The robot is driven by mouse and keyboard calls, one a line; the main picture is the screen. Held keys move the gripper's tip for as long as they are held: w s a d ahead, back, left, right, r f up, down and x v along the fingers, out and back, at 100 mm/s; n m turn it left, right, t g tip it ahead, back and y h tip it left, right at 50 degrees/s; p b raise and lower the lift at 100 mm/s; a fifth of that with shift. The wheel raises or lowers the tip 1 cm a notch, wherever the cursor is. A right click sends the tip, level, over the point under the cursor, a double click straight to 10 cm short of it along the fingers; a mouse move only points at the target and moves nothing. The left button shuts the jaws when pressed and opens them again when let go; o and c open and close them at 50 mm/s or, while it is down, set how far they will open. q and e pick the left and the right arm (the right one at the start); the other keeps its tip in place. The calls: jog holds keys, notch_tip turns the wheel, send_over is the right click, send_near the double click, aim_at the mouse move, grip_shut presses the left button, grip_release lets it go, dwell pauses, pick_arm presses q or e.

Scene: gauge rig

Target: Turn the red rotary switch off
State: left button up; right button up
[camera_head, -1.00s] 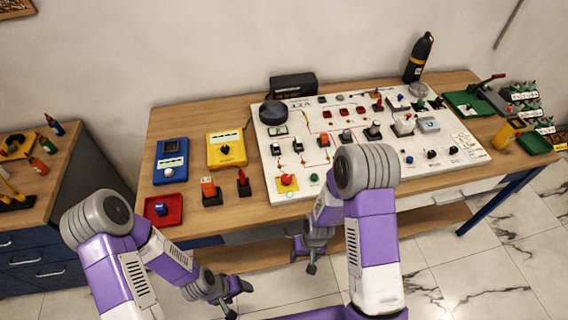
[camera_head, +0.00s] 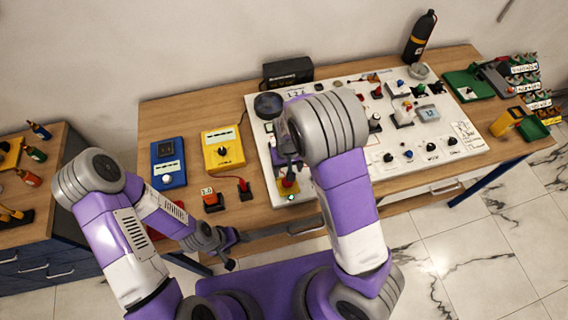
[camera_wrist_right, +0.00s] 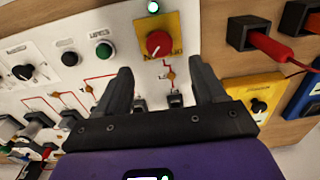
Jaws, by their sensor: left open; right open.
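The red rotary switch (camera_wrist_right: 158,43) is a round red knob on a yellow plate on the white panel (camera_wrist_right: 50,30). In the head view its yellow plate (camera_head: 288,187) shows at the panel's lower left, partly covered by my right arm. My right gripper (camera_wrist_right: 160,66) is open and empty; its two fingers lie either side of the knob's line in the wrist view, with the knob just beyond the tips and apparently not touched. In the head view the right gripper is mostly hidden behind its arm. My left gripper (camera_head: 234,250) is open and empty, in front of the table edge.
A lit green lamp (camera_wrist_right: 153,6) and a green button (camera_wrist_right: 104,51) are near the switch. A black bottle (camera_head: 419,40) stands behind.

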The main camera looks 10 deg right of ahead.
aim_at(288, 183)
jog(key=f, duration=0.7)
jog(key=shift+s+f, duration=0.2)
jog(key=c, duration=1)
jog(key=shift+c, duration=0.2)
